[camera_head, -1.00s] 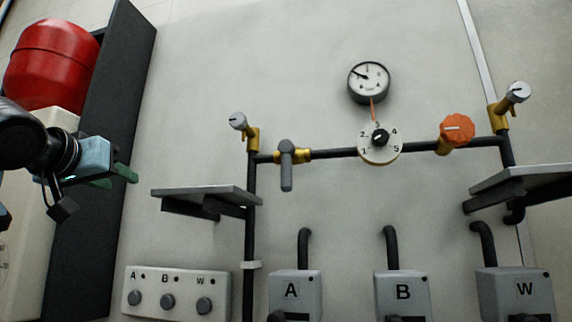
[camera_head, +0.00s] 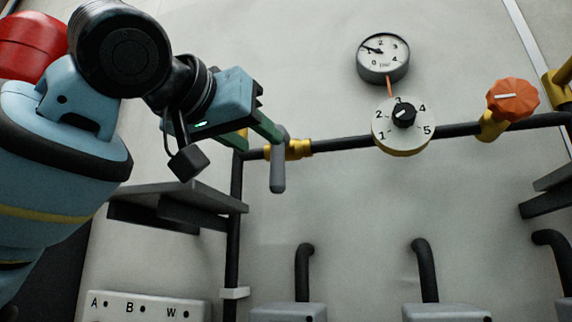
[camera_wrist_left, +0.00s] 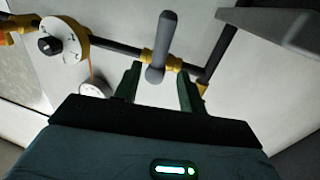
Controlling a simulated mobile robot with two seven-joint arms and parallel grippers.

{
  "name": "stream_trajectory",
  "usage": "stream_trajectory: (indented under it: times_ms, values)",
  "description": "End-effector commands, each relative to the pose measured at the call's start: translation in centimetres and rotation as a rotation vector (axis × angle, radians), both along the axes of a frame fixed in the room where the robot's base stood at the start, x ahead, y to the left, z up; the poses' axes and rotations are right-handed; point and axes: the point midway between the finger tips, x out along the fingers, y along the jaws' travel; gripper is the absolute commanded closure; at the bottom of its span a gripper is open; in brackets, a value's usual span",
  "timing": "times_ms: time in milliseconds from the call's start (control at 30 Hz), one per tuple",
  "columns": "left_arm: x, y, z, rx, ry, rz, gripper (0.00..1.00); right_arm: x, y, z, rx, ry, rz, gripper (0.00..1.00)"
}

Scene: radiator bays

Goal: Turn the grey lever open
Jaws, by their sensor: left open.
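The grey lever (camera_head: 278,172) hangs straight down, across the horizontal dark pipe, on a brass valve body (camera_head: 298,149). In the left wrist view the lever (camera_wrist_left: 160,45) shows between the two finger lines, beyond the fingertips. My left gripper (camera_head: 259,133) is open, with its green fingers close to the lever's upper end at its left side in the head view. Whether a finger touches the lever cannot be told. My right gripper is not in view.
A numbered dial (camera_head: 403,138) with a black knob, an orange knob (camera_head: 513,99) and a gauge (camera_head: 383,58) are to the right. A dark shelf (camera_head: 170,205) lies below my left gripper. A red tank (camera_head: 30,45) stands at the far left.

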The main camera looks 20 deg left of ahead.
Motion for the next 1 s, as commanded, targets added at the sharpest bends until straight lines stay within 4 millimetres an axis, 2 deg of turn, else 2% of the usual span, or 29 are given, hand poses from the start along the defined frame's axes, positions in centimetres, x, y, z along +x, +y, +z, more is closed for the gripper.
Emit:
stream_trajectory:
  times_ms: [267,700,1000]
  values:
    - [0.7,-0.2,0.0,-0.001,0.001,-0.001,0.59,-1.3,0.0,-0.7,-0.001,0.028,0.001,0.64]
    - [6.5,-1.6,0.0,0.000,0.001,0.000,0.59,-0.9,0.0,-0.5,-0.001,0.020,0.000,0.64]
    - [7.7,-1.8,-0.1,-0.001,0.000,0.000,0.59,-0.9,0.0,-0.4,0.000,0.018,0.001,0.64]
